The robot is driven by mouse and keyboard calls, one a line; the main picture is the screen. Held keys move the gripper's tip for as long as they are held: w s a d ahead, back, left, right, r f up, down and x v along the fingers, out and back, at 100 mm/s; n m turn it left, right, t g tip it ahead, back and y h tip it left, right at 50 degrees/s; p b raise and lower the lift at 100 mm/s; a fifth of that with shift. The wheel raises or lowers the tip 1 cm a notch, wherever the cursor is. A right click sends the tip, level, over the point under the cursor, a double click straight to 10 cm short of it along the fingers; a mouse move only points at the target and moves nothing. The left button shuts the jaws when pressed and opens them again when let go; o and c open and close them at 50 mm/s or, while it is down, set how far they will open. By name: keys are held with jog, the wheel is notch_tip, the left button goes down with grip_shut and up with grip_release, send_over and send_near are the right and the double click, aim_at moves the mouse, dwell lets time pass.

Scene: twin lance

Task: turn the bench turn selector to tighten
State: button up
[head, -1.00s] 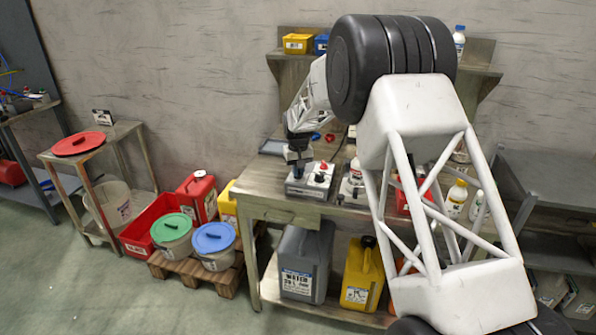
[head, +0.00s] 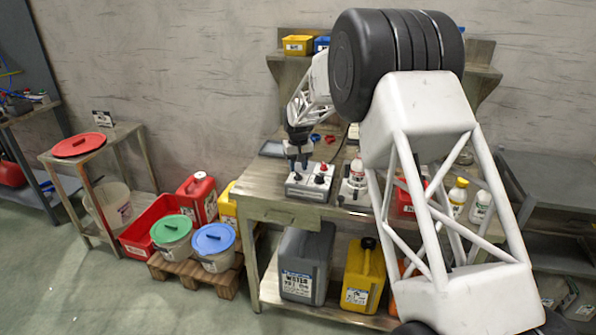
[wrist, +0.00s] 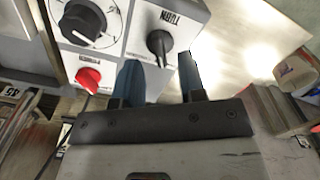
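A light grey control box (head: 306,188) with knobs sits near the front of the wooden bench; its top panel (wrist: 128,50) also shows in the wrist view. The black turn selector (wrist: 160,44), under an upside-down "TURN" label, has a white pointer line. My gripper (head: 299,163) is over the back left of the box. In the wrist view my gripper (wrist: 158,62) has its two blue fingers apart, with the selector framed between and just past the tips. I cannot tell whether a finger touches it. The "tighten" mark is not readable.
A large dial (wrist: 82,20) and a red knob (wrist: 89,79) share the panel, close to my left finger. A white bottle (head: 356,172) stands right of the box. A dark tablet-like panel (head: 272,148) lies behind it on the left. The bench front left is clear.

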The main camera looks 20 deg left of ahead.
aim_at(298, 173)
jog(key=shift+r, duration=2.6)
jog(key=shift+d, duration=0.1)
jog(key=shift+s+d+r, duration=0.1)
jog(key=shift+d+r, duration=0.05)
jog(key=shift+r, duration=0.05)
jog(key=s+d+r+m, duration=0.1)
jog(key=s+d+r, duration=0.5)
jog(key=s+d, duration=0.25)
jog(key=s+d+r+m+t, duration=0.1)
jog(key=s+d+r, duration=0.5)
jog(key=d, duration=0.4)
jog(key=s+d+r+m, duration=0.1)
jog(key=s+d+r, duration=0.4)
jog(key=s+d, duration=0.45)
jog(key=s+d+f+m, duration=0.1)
jog(key=s+d, duration=0.4)
jog(key=s, duration=0.6)
jog(key=s+d+f+m+t, duration=0.1)
jog(key=s+d, duration=0.4)
jog(key=s, duration=0.6)
jog(key=s+d+f+m, duration=0.1)
jog(key=s+d+f, duration=0.2)
jog(key=s, duration=0.9)
jog(key=shift+d+t, duration=0.3)
jog(key=shift+d, duration=0.95)
jog(key=shift+s+f, duration=0.1)
